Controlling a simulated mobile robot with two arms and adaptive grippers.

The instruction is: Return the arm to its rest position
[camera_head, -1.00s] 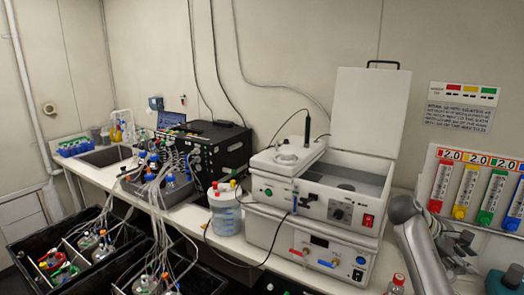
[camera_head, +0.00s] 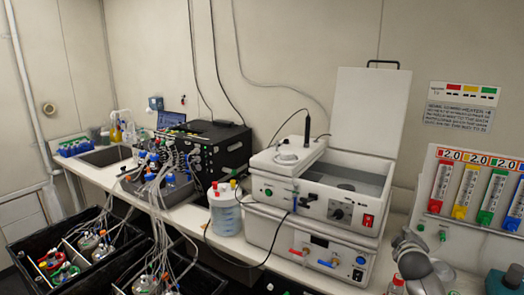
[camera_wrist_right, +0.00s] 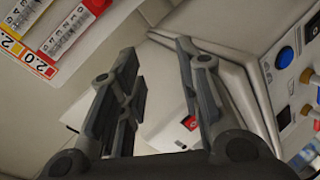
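The grey links of my right arm (camera_head: 416,262) show at the lower right of the head view, over the bench in front of the flow meter panel. In the right wrist view my right gripper (camera_wrist_right: 157,58) has its two dark fingers spread apart, with nothing between them. Its fingers cannot be made out clearly in the head view. My left arm and left gripper are not in view.
The white water bath (camera_head: 318,255) with raised lid stands left of my right arm. A red-capped bottle (camera_head: 397,287) is close to the arm's lower left. The flow meter panel (camera_head: 450,215) stands behind it. Black crates (camera_head: 20,245) with tubed vessels are at left.

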